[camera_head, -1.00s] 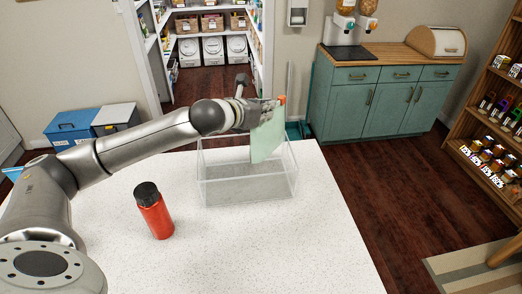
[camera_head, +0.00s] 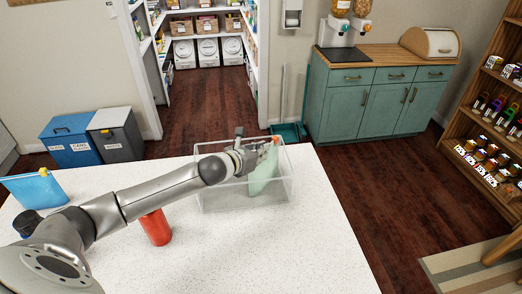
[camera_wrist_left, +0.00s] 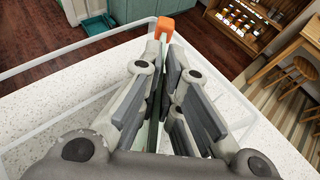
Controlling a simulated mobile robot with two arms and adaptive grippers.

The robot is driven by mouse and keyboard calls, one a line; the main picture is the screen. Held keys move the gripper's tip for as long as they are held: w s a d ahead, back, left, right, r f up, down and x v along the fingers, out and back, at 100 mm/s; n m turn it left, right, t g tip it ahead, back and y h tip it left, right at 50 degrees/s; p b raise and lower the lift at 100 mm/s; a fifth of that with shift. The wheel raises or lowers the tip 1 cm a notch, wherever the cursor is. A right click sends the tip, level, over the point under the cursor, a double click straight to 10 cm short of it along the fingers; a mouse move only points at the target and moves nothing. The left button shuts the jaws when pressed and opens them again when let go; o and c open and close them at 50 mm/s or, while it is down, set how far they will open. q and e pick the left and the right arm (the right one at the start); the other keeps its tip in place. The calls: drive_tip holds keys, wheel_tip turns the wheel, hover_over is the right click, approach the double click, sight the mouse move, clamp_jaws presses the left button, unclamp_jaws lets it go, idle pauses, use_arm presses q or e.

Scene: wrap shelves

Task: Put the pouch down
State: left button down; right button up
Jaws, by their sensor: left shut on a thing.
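The pale green pouch (camera_head: 263,176) with an orange cap is held upright by my left gripper (camera_head: 262,152). Its lower part is inside the clear open box (camera_head: 222,202) on the white table, toward the right side of that box. I cannot tell if its bottom touches the box floor. In the left wrist view my left gripper (camera_wrist_left: 166,85) is shut on the thin pouch (camera_wrist_left: 155,105), seen nearly edge-on, with its orange cap (camera_wrist_left: 165,27) beyond the fingertips. My right gripper is not in view.
A red bottle (camera_head: 156,228) stands left of the box, its top hidden by my left arm. The white table (camera_head: 300,250) is clear at front right.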

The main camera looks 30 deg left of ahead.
use_arm(q)
drive_tip(key=c, duration=1.7)
unclamp_jaws()
drive_tip(key=shift+c, duration=0.2)
drive_tip(key=shift+o, duration=0.5)
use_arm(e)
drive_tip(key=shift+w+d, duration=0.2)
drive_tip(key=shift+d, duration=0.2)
use_arm(q)
drive_tip(key=shift+s, duration=0.15)
drive_tip(key=b+v, duration=0.3)
drive_tip(key=v, duration=0.9)
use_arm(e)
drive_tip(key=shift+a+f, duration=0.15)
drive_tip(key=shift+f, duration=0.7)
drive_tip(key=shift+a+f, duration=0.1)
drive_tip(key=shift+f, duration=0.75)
